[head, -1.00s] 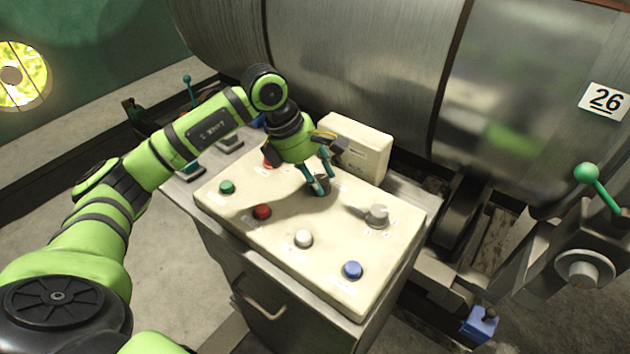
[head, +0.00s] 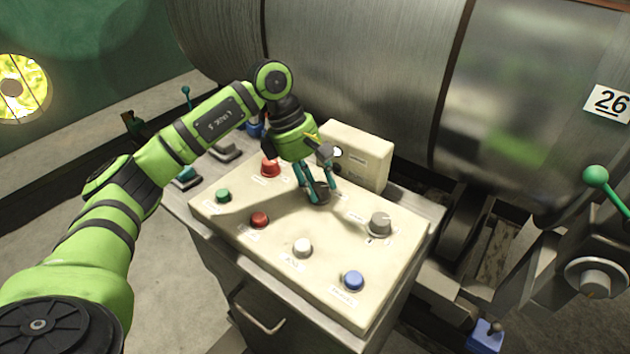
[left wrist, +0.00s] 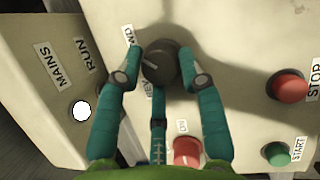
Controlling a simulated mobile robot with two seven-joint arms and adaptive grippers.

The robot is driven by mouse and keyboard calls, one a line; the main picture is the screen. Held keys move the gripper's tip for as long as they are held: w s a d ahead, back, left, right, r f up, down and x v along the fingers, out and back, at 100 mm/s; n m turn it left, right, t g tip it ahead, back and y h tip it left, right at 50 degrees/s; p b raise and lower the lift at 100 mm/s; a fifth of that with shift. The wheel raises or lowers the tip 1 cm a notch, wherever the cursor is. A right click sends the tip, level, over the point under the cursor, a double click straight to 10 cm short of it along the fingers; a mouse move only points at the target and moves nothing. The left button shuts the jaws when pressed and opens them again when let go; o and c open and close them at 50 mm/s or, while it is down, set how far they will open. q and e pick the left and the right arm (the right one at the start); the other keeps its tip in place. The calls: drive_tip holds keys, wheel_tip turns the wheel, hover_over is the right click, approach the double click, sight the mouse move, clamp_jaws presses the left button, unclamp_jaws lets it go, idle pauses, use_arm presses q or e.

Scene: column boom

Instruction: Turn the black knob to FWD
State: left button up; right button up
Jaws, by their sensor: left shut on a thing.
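The black knob (left wrist: 160,62) is on the cream control panel (head: 330,240). In the left wrist view its pale pointer line is on the left side of its face, between the partly hidden FWD label (left wrist: 131,36) and the REV label (left wrist: 147,89). My left gripper (left wrist: 158,65) is shut on the knob, with teal fingers on both sides. In the head view the left gripper (head: 318,194) reaches down onto the panel, and its fingers partly hide the knob. My right gripper is not in view.
Near the gripper are a large red button (head: 270,168) and a grey knob (head: 380,222). Green (head: 223,195), red (head: 260,219), white (head: 302,248) and blue (head: 353,281) buttons line the front. A cream box (head: 356,155) with a white lamp (left wrist: 82,111) stands behind the gripper.

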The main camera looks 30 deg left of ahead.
use_arm(q)
drive_tip(key=shift+s+d+f, duration=0.1)
drive_tip(key=shift+d, duration=0.2)
drive_tip(key=o, duration=0.9)
drive_tip(key=shift+o, duration=0.9)
drive_tip(key=shift+d, duration=0.15)
drive_tip(key=shift+a+r, duration=0.25)
drive_tip(key=v, duration=1.1)
drive_tip(key=shift+r, duration=0.35)
drive_tip(key=shift+d, duration=0.1)
